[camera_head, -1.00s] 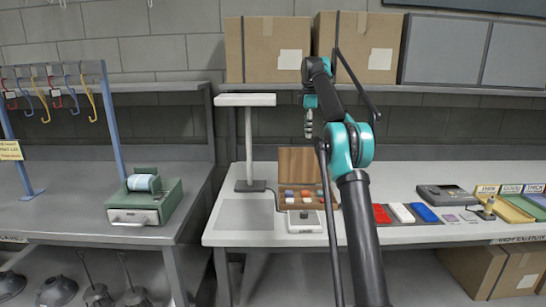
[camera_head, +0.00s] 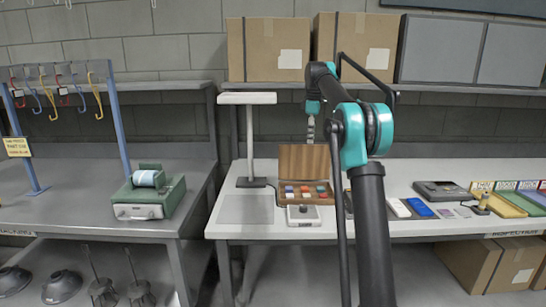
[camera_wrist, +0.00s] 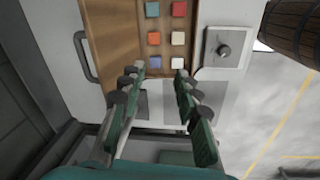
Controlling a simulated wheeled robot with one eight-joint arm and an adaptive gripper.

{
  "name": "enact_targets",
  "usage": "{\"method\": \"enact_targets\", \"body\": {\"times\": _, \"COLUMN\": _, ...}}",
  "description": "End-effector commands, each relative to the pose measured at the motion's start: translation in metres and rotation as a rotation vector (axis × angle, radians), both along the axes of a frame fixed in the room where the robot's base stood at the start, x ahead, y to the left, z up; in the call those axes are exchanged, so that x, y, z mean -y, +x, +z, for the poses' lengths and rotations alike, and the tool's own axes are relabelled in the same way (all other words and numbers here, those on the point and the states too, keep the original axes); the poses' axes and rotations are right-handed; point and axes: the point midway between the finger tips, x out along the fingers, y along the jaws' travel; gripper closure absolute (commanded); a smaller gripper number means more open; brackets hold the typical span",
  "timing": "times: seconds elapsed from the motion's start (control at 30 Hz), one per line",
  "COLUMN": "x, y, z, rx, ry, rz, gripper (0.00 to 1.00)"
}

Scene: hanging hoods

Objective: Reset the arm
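My gripper (camera_head: 311,130) hangs down over the inspection bench in the head view, above and behind the open wooden case, partly small and hard to make out. My arm rises on the right side of the picture and bends over toward the bench. In the wrist view my gripper (camera_wrist: 157,76) has its two green fingers well apart, with nothing between them. The wooden case (camera_head: 304,160) holds several coloured blocks, and it also shows in the wrist view (camera_wrist: 115,30) beyond the fingertips.
A white-topped lamp stand (camera_head: 248,140) and a small white device with a knob (camera_head: 303,216) are near the case. Cardboard boxes (camera_head: 268,50) stand on the shelf above. A green machine (camera_head: 148,195) and a hook rack (camera_head: 118,120) are on the left bench.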

Motion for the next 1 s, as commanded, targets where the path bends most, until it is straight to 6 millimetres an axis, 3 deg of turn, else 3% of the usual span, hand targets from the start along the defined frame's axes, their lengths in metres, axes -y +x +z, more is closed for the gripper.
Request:
{"method": "enact_targets", "body": {"times": 0.17, "x": 0.006, "y": -0.033, "z": -0.02, "rx": 0.03, "ry": 0.021, "rz": -0.153, "gripper": 0.68}}
{"method": "enact_targets", "body": {"times": 0.47, "x": 0.017, "y": -0.133, "z": -0.085, "rx": 0.094, "ry": 0.084, "rz": -0.495, "gripper": 0.68}}
{"method": "enact_targets", "body": {"times": 0.67, "x": 0.023, "y": -0.219, "z": -0.143, "rx": 0.134, "ry": 0.137, "rz": -0.719, "gripper": 0.68}}
{"method": "enact_targets", "body": {"times": 1.0, "x": 0.03, "y": -0.392, "z": -0.257, "rx": 0.191, "ry": 0.248, "rz": -1.092, "gripper": 0.68}}
